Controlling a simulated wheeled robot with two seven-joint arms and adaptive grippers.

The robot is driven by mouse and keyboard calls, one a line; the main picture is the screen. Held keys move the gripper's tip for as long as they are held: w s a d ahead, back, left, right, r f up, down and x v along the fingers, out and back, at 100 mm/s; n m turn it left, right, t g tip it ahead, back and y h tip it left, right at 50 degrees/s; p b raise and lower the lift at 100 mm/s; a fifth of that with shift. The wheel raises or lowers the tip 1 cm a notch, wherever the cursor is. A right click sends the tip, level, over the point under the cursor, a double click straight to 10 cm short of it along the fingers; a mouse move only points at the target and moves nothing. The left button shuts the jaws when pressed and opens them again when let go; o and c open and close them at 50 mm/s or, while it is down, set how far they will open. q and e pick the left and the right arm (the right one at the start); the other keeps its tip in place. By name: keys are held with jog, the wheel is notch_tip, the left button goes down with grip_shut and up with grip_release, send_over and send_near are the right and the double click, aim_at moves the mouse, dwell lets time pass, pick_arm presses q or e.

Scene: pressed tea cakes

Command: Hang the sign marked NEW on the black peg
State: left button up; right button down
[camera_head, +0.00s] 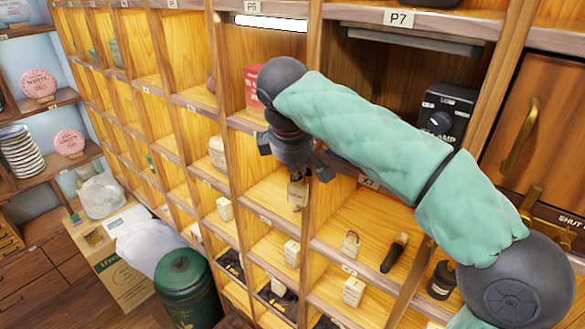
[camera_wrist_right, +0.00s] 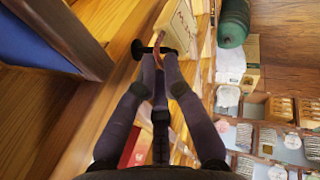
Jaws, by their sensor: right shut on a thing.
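The sign also shows just under the gripper in the head view (camera_head: 297,193). Its lettering is too small and tilted to read surely. A black peg (camera_wrist_right: 140,49) with a rounded end lies right at the fingertips and cord. I cannot tell whether the cord is around the peg or beside it. The peg is not clear in the head view. My left gripper is out of view.
Wooden cubbies surround the gripper, their dividers close on both sides. Small cream blocks (camera_head: 353,291) and a dark-handled tool (camera_head: 394,253) stand in lower cubbies. A black box (camera_head: 446,112) is at right. A green bin (camera_head: 186,285) and a carton (camera_head: 115,258) stand on the floor.

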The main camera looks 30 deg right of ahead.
jog(key=shift+d+f, duration=0.2)
jog(key=shift+f, duration=0.45)
jog(key=c, duration=1.3)
grip_release()
jog(key=shift+o, duration=0.2)
jog(key=shift+w+d, duration=0.35)
jog(key=shift+d, duration=0.05)
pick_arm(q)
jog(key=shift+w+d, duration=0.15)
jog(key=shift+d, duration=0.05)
pick_arm(e)
jog(key=shift+s+r, duration=0.1)
jog(key=shift+r, duration=0.1)
jog(key=shift+r, duration=0.1)
jog(key=shift+r, duration=0.25)
jog(key=v, duration=0.3)
jog(key=shift+d+r, duration=0.3)
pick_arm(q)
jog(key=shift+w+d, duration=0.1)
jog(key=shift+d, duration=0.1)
pick_arm(e)
jog(key=a+v, duration=0.1)
jog(key=v, duration=0.7)
jog(key=shift+a+f, duration=0.35)
